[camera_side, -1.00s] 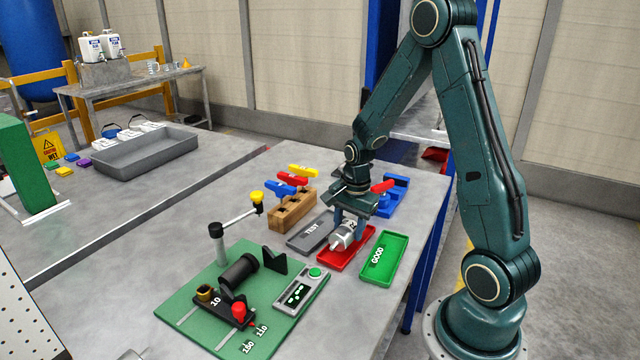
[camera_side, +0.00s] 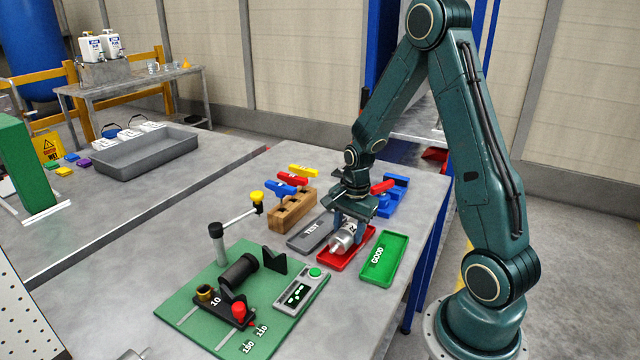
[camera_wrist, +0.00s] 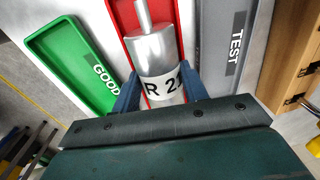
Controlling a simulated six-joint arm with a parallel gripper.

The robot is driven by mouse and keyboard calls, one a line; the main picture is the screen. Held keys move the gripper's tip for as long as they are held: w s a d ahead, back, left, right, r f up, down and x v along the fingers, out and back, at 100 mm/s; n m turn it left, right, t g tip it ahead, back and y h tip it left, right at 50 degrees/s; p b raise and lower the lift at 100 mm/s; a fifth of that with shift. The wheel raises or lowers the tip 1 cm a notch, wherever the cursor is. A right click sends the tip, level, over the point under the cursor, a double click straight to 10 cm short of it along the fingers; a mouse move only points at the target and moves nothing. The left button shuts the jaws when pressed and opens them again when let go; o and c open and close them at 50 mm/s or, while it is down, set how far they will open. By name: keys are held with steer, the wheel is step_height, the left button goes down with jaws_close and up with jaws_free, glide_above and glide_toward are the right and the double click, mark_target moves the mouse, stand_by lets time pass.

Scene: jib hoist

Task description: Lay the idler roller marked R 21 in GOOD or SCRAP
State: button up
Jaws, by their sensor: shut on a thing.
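The silver idler roller (camera_side: 344,240) carries a white label; in the wrist view the roller (camera_wrist: 155,55) reads "R 2" with the last character partly hidden by a finger. My gripper (camera_side: 350,226) is shut on it, a blue finger on each side of the label. The roller is at the red tray (camera_side: 362,256), within its outline in the wrist view; I cannot tell whether it touches the tray floor. The green GOOD tray (camera_side: 394,244) lies to the right of the red tray and is empty. Any lettering on the red tray is hidden.
The grey TEST tray (camera_side: 303,238) lies left of the red tray, empty. A wooden block (camera_side: 292,210) with coloured-handled tools stands behind it. A green board (camera_side: 190,318) with a black fixture and a control box (camera_side: 301,290) is nearer the camera. A blue holder (camera_side: 396,196) stands behind.

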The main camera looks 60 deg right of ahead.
steer(key=shift+f, duration=0.35)
stand_by(0.4)
steer(key=o, duration=1.3)
steer(key=shift+o, duration=0.3)
steer(key=shift+o, duration=0.4)
steer(key=shift+s+f, duration=0.1)
steer(key=shift+r, duration=3.6)
